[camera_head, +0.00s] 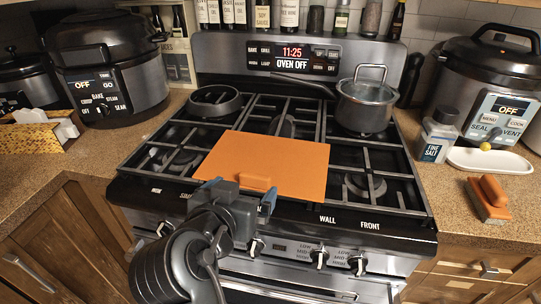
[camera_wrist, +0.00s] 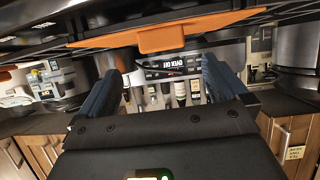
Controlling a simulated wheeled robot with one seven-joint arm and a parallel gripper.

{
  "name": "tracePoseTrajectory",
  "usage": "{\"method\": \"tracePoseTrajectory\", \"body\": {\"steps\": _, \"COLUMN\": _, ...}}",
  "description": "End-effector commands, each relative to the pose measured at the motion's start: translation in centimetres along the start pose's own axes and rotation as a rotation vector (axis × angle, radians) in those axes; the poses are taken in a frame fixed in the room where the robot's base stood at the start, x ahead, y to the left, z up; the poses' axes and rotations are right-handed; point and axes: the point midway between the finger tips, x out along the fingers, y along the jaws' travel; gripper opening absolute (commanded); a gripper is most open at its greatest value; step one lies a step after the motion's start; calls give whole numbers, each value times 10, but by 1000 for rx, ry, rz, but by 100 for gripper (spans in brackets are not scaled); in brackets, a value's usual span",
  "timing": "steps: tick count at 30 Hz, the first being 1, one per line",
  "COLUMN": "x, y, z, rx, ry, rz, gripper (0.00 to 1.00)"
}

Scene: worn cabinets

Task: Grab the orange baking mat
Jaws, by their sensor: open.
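The orange baking mat (camera_head: 275,162) lies flat across the black stove grates. A small raised orange tab sticks up at its front edge, facing me. My gripper (camera_head: 240,190) is at the front edge of the stove, its two blue-grey fingers spread on either side of the tab in the head view. In the wrist view, which looks upside down, the mat (camera_wrist: 200,27) and its tab show at the top. My gripper (camera_wrist: 162,67) is open there, with nothing between the fingers. I cannot tell whether a finger touches the mat.
A lidded pot (camera_head: 366,104) stands on the back right burner and a dark round pan (camera_head: 215,101) on the back left. Cookers stand on both counters. An orange-handled item (camera_head: 489,197) and a salt container (camera_head: 437,137) are on the right counter. Knobs line the stove front.

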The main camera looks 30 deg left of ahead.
Motion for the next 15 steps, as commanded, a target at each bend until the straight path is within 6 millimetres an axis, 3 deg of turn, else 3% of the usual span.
{"method": "tracePoseTrajectory", "body": {"steps": 4, "x": 6, "y": -4, "z": -4, "rx": 7, "ry": 3, "rz": 1, "gripper": 100}}
{"method": "tracePoseTrajectory", "body": {"steps": 15, "x": 48, "y": -3, "z": -1, "rx": 4, "ry": 0, "rz": 2, "gripper": 100}}
